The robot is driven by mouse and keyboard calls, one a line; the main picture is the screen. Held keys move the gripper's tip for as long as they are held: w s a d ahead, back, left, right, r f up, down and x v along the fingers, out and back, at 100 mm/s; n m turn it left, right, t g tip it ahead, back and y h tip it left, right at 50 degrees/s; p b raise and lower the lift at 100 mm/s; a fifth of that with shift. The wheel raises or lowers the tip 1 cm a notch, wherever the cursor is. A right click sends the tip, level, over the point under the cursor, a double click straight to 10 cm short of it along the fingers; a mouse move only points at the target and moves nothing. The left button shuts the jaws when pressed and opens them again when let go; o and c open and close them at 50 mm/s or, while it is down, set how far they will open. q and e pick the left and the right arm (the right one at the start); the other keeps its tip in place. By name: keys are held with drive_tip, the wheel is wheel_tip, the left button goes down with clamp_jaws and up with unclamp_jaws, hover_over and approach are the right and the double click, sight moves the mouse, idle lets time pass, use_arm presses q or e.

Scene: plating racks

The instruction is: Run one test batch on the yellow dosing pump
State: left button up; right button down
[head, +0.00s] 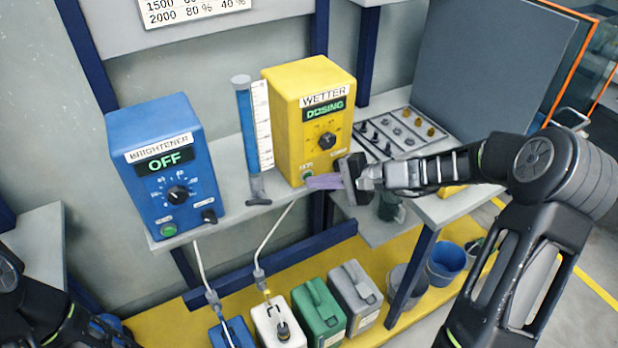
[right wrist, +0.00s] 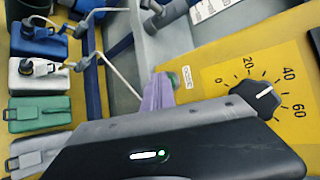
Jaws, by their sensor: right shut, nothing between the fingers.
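The yellow dosing pump (head: 290,118) stands on the grey shelf, labelled WETTER, and its display (head: 324,110) reads DOSING. Its black dial (head: 327,141) also shows in the right wrist view (right wrist: 264,98), beside the printed numbers. A green button (head: 308,176) sits low on its front. My right gripper (head: 312,182) is shut and empty, with its purple fingertips at or very close to this button; contact is hard to tell. The fingertips also show in the right wrist view (right wrist: 160,92). My left arm is at the lower left edge of the head view; its gripper is out of view.
The blue BRIGHTENER pump (head: 160,125) reads OFF. A measuring cylinder with blue liquid (head: 247,130) stands between the pumps. Several canisters, including a green one (head: 318,312), stand below on the yellow platform. A tray of small parts (head: 405,135) lies right of the yellow pump.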

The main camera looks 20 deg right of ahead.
drive_tip(key=shift+s, duration=0.1)
drive_tip(key=shift+s+d+b, duration=0.15)
drive_tip(key=shift+s+b, duration=0.15)
drive_tip(key=shift+s, duration=0.5)
drive_tip(key=shift+s, duration=0.1)
drive_tip(key=s, duration=0.3)
drive_tip(key=s+b, duration=0.1)
drive_tip(key=shift+s+d, duration=0.35)
drive_tip(key=shift+s, duration=0.05)
idle(0.6)
